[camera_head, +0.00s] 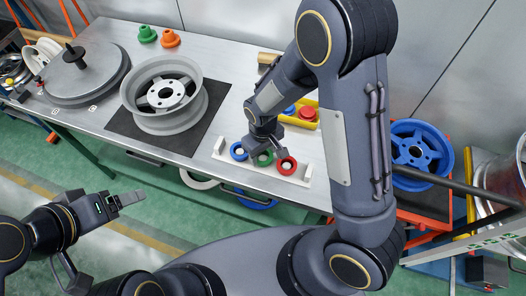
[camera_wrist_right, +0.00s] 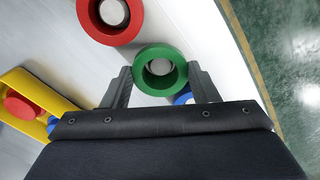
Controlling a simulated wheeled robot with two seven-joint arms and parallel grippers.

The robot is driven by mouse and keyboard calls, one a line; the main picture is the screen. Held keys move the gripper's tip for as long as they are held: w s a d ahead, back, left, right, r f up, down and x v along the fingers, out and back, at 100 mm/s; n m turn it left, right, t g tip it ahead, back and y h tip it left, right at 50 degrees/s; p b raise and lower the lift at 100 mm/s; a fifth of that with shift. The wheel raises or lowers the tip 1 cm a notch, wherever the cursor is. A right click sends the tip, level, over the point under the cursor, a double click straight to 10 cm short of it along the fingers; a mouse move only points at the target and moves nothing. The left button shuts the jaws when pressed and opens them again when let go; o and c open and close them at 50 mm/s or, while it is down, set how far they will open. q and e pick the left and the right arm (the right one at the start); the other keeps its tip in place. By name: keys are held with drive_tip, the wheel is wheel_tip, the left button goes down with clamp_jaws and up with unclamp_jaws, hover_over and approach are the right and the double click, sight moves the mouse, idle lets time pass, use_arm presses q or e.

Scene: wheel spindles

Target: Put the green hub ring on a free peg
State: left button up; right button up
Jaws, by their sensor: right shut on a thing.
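The green hub ring (camera_head: 264,160) is at the middle of a white rack (camera_head: 308,173) near the table's front edge. My right gripper (camera_head: 262,148) reaches down over it and is shut on it. In the right wrist view the ring (camera_wrist_right: 143,72) lies between the two fingertips (camera_wrist_right: 160,76), and a silver peg top shows inside its hole. A blue ring (camera_head: 235,155) and a red ring (camera_head: 291,170) sit on the rack on either side; the red ring (camera_wrist_right: 92,30) also shows in the wrist view. My left gripper (camera_head: 122,199) is empty, away from the table.
A silver wheel (camera_head: 140,120) lies on a black mat (camera_head: 205,125) left of the rack. A yellow tray (camera_head: 295,121) with red and blue parts stands behind the rack, close to my right arm. A dark round plate (camera_head: 75,85) and small green (camera_head: 147,34) and orange (camera_head: 170,39) parts are farther back.

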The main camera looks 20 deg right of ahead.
drive_tip(key=shift+f, duration=0.3)
drive_tip(key=shift+f, duration=0.15)
drive_tip(key=o, duration=1)
drive_tip(key=shift+c, duration=0.2)
